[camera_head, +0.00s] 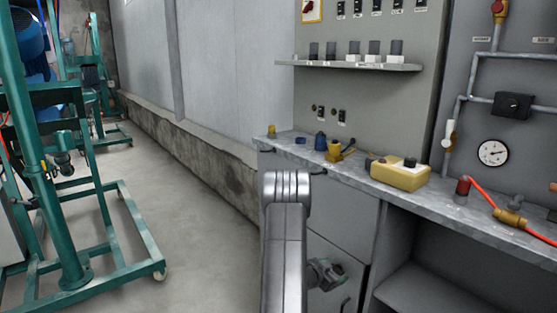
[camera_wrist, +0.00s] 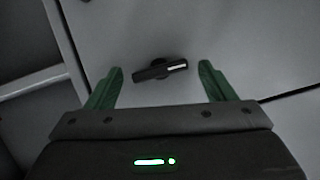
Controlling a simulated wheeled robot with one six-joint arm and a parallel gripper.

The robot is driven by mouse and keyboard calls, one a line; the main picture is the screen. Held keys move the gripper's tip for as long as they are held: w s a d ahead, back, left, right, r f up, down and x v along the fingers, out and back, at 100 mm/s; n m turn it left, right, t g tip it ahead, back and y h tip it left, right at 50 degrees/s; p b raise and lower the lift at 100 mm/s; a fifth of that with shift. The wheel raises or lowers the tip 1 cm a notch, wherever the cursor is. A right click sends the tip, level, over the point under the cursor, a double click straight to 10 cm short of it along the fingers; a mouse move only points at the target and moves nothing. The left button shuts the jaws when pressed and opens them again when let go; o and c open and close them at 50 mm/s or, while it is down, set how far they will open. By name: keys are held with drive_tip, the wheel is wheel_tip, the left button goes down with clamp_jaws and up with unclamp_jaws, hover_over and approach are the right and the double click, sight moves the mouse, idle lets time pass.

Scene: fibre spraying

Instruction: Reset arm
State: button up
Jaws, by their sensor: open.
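My arm (camera_head: 286,230) stands in front of the grey cabinet in the head view, with its wrist end low at the right. My gripper (camera_head: 338,276) shows there partly, beside the cabinet front below the counter. In the wrist view my gripper (camera_wrist: 160,82) has its two green fingers spread wide apart with nothing held. A dark handle (camera_wrist: 160,69) on a pale cabinet panel (camera_wrist: 200,30) appears between and beyond the fingertips. I cannot tell the exact gap between fingertips and handle.
A counter (camera_head: 440,205) carries a yellow box (camera_head: 400,173), small fittings and a red hose (camera_head: 483,196). A shelf (camera_head: 350,65) and pressure gauge (camera_head: 493,153) are above it. A green wheeled frame (camera_head: 75,240) stands left. The floor (camera_head: 190,220) between is clear.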

drive_tip(key=shift+f+m+b, duration=0.25)
drive_tip(key=shift+m+b, duration=0.05)
drive_tip(key=shift+b, duration=0.5)
